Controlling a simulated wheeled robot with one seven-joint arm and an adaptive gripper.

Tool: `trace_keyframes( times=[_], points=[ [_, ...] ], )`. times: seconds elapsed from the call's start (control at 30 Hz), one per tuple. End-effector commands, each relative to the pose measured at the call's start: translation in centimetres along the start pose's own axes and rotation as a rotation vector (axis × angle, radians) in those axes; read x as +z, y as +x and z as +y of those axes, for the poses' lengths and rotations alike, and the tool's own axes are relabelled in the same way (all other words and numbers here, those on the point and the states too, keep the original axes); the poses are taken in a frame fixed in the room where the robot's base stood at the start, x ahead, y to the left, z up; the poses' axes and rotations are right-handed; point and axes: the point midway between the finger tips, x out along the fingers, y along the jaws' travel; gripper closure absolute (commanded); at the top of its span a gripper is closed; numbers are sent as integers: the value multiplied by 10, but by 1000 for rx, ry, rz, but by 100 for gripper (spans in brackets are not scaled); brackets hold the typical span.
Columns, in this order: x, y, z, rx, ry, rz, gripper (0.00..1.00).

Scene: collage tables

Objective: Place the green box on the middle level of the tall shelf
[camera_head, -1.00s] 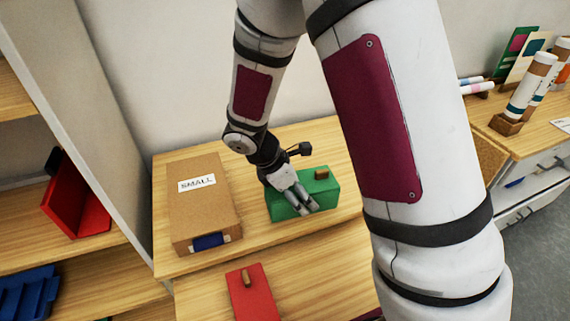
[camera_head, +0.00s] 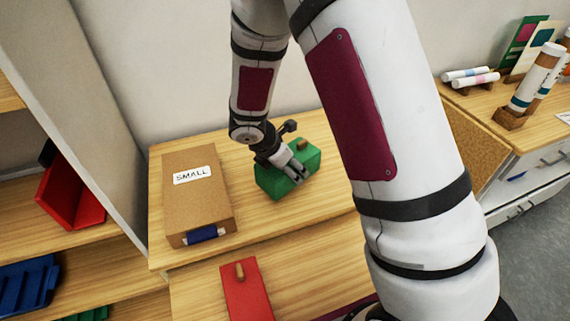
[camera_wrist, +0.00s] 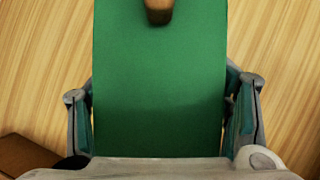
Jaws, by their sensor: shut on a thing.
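The green box (camera_head: 272,184) has a small wooden knob on its lid and is on or just above the wooden table, right of the cardboard box. My gripper (camera_head: 297,172) is shut on the green box, its fingers against the sides. In the wrist view the green box (camera_wrist: 160,90) fills the middle, with a finger pad on each side. The shelf (camera_head: 95,110) at the left shows only in part, with a pale side panel and wooden boards. I cannot tell which of its levels is the middle one.
A cardboard box (camera_head: 200,205) labelled SMALL stands left of the green box. A red piece with a wooden knob (camera_head: 247,295) lies in front. A red bin (camera_head: 75,195) and a blue bin (camera_head: 28,287) sit on the shelf. White rolls (camera_head: 535,80) stand on the right table.

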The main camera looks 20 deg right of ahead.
Motion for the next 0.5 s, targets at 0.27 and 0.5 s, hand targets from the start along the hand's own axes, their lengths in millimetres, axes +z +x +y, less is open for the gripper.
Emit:
trace_keyframes(
  times=[0.27, 0.5],
  points=[
    [15, 13, 31, 1, 0, 0, 63],
    [10, 32, 37, -5, -4, 0, 63]
  ],
)
